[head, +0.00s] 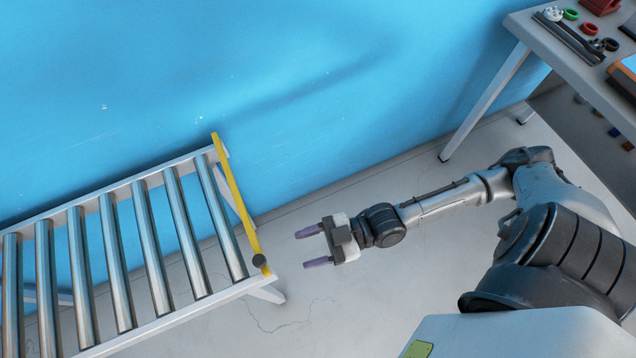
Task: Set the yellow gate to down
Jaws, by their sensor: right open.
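The yellow gate (236,198) is a thin yellow bar across the right end of the roller conveyor (135,185). A dark round knob (259,260) sits at its near end. Whether the bar is raised or lowered is hard to tell from this angle. My right gripper (311,247) is to the right of the gate, apart from it, with its two purple-grey fingers spread and pointing left toward the bar's near end. Nothing is between the fingers. My left gripper is out of the picture.
A blue wall (300,90) runs behind the conveyor. A table (570,62) at the top right holds a dark rail, red and green rings and other parts. The grey floor (340,305) between conveyor and table is clear apart from my arm.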

